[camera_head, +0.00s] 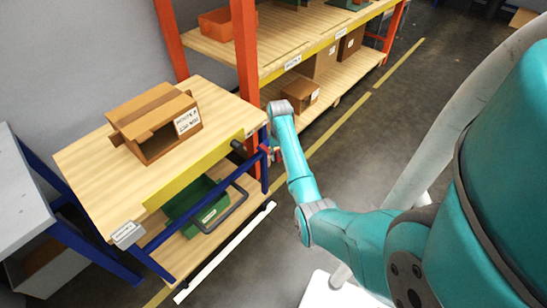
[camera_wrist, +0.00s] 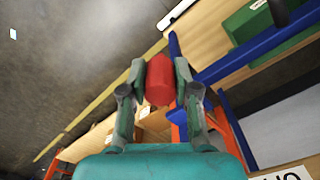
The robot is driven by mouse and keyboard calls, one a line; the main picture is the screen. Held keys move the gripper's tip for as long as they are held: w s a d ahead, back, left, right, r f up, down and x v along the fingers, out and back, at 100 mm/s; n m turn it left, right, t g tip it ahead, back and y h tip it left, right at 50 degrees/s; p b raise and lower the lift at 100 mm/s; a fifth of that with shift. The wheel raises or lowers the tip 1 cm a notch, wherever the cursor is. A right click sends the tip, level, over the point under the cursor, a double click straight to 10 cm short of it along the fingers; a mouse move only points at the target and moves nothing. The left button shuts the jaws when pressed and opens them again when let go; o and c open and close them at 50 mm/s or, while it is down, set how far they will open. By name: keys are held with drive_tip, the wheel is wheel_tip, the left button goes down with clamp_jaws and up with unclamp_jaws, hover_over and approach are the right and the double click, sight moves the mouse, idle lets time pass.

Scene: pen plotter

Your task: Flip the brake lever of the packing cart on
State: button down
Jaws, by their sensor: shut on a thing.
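The packing cart has a wooden top (camera_head: 90,165), a yellow front edge and a blue frame. The red brake lever handle (camera_wrist: 160,82) fills the space between my fingertips in the wrist view. My gripper (camera_wrist: 160,72) is shut on it, one finger on each side. In the head view my gripper (camera_head: 265,148) is at the cart's right front corner, beside a blue post. There the lever is mostly hidden by the gripper, with only a little red showing. The lever's base and exact angle cannot be made out.
An open cardboard box (camera_head: 155,122) stands on the cart top and a green bin (camera_head: 195,203) on its lower shelf. Orange-framed shelving (camera_head: 245,50) stands close behind the gripper. A grey table (camera_head: 20,195) is at left. The floor (camera_head: 350,165) to the right is clear.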

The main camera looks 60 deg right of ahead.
drive_tip(key=d+n, duration=0.6)
drive_tip(key=n, duration=0.1)
drive_tip(key=shift+s, duration=0.2)
drive_tip(key=shift+d, duration=0.15)
idle(0.4)
drive_tip(key=c, duration=0.8)
unclamp_jaws()
drive_tip(key=shift+c, duration=0.2)
wheel_tip(320, 180, up, 12)
